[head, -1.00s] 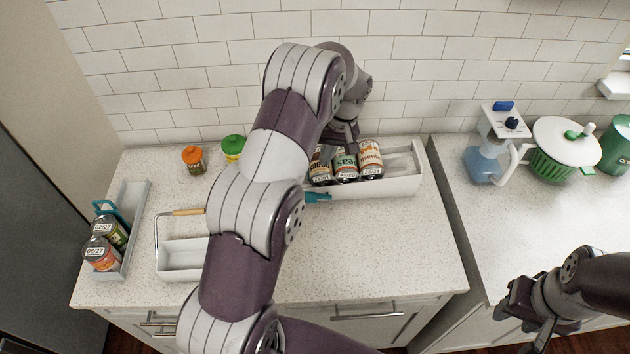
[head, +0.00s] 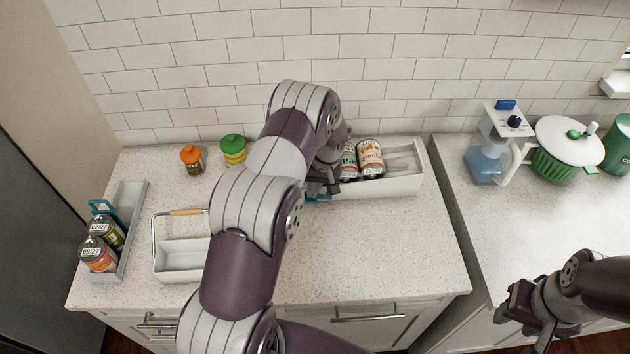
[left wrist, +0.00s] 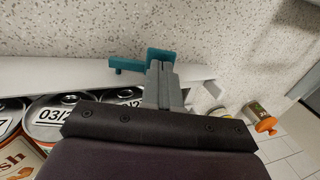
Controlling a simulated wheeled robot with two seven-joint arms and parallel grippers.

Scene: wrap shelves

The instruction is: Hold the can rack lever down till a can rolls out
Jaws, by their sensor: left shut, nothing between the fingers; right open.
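The white can rack (head: 385,188) stands against the back wall, with cans (head: 370,158) lying in its left part and its right end empty. My left arm hides the rack's left end. The teal lever (head: 318,198) sticks out at the rack's front left; it also shows in the left wrist view (left wrist: 128,65). My left gripper (head: 322,188) is shut and empty at the lever. In the left wrist view its fingertips (left wrist: 161,68) are right at the lever's block and overlap it; I cannot tell whether they press on it. My right gripper (head: 518,305) is open, far right, away from the rack.
Jars with orange (head: 192,158) and green (head: 232,148) lids stand behind. The front middle counter is clear.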

